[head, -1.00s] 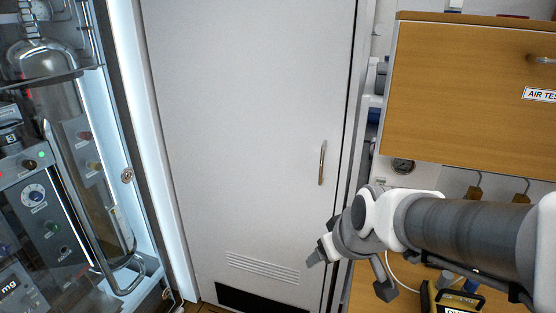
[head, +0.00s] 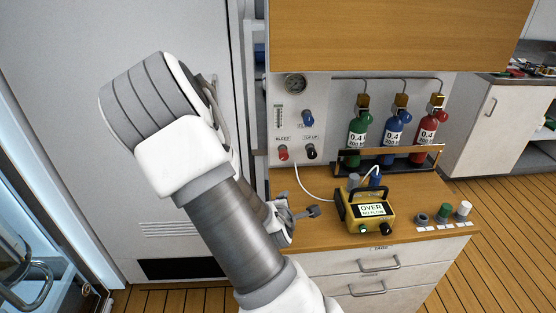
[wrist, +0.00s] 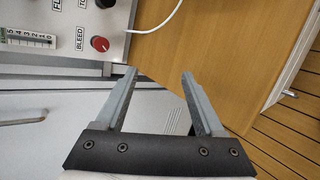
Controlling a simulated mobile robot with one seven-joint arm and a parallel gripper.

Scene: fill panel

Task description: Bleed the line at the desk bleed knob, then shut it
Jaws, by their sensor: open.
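The red bleed knob (head: 283,153) sits low on the grey wall panel (head: 285,122), under the BLEED label. It also shows at the upper left of the wrist view (wrist: 100,44). My gripper (head: 300,212) is open and empty, low over the left part of the desk, below and in front of the knob and apart from it. In the wrist view, the gap between my fingers (wrist: 158,73) holds nothing, and the knob lies beyond the left fingertip. My arm hides part of the desk's left end.
A black TOP UP knob (head: 311,152) is right beside the bleed knob, with a blue knob (head: 308,117) above. A gauge (head: 295,84) tops the panel. A yellow tester (head: 368,212) reading OVER, NO FLOW stands on the desk, its white hose nearby. Green, blue and red bottles (head: 427,135) stand behind.

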